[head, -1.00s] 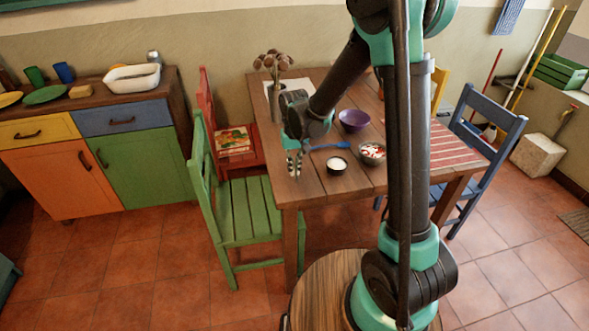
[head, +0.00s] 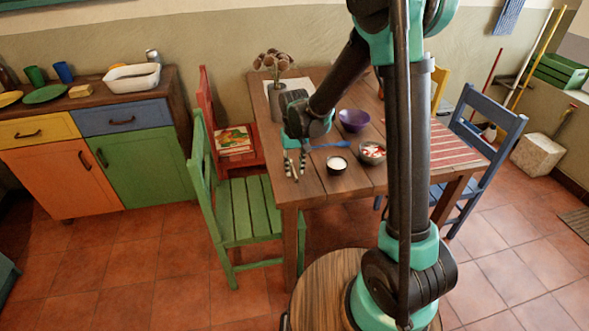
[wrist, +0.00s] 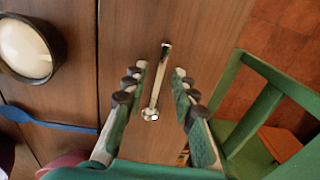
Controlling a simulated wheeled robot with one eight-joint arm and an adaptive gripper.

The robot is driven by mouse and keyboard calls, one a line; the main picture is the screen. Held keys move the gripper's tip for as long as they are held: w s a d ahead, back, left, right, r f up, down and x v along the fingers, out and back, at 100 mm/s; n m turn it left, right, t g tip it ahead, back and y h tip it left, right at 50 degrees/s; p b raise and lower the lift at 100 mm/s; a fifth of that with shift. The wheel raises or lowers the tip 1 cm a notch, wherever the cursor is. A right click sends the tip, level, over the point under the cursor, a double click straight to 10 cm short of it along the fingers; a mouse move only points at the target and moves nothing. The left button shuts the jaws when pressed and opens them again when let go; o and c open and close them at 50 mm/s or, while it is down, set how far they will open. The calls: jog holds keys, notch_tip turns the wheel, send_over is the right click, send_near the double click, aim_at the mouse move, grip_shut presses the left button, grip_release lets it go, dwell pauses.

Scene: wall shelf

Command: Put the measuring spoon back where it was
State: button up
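The measuring spoon (wrist: 156,85) is a thin metal spoon with a small shiny bowl, in the middle of the wrist view. It appears to lie on the brown wooden table (wrist: 205,25). My gripper (wrist: 160,73) is open, with one finger on each side of the spoon and a visible gap on both sides. In the head view my gripper (head: 295,172) points down at the table's left front part, fingers apart. The spoon is too small to make out clearly there.
A dark bowl with white contents (head: 336,165), a blue utensil (head: 330,145), a purple bowl (head: 354,120) and a bowl with red and white contents (head: 372,152) stand near my gripper. A vase (head: 276,100) is behind. A green chair (head: 243,212) adjoins the table's left side.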

aim_at(295, 172)
notch_tip(295, 172, up, 12)
jog(key=shift+f, duration=0.15)
jog(key=s+d+f+m+t, duration=0.1)
jog(key=s+d+f, duration=0.3)
jog(key=s+d, duration=0.4)
jog(key=s+d+f+m+t, duration=0.2)
jog(key=s+d, duration=0.7)
jog(key=d, duration=0.6)
notch_tip(295, 172, down, 2)
jog(key=shift+s+t, duration=0.15)
jog(key=shift+t, duration=0.45)
